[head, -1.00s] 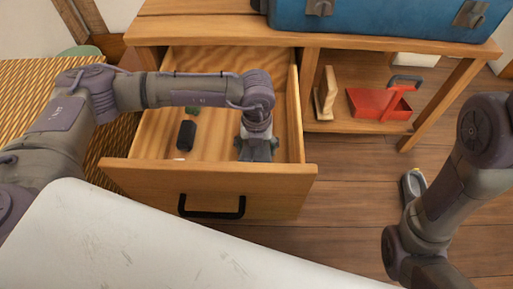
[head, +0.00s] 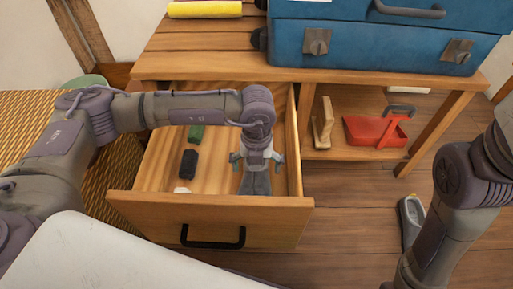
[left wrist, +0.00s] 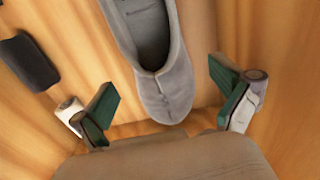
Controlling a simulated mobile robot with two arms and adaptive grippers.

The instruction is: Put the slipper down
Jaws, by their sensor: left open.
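The grey slipper (head: 255,182) lies in the open drawer (head: 210,212), on its right side. In the left wrist view the slipper (left wrist: 166,92) lies on the wooden drawer floor with its rounded toe toward the palm; its far end is cut off. My left gripper (head: 257,160) reaches down into the drawer over the slipper. Its fingers (left wrist: 167,96) are spread wide on either side of the toe, with a gap on each side. My right arm (head: 455,205) shows at the right, but its gripper is out of frame.
The drawer also holds a black item (head: 188,164) and a green item (head: 196,133). A blue case (head: 385,42) and a yellow roll (head: 205,9) are on top. A red dustpan (head: 374,132) is on the shelf. A grey slipper-like thing (head: 411,220) lies on the floor.

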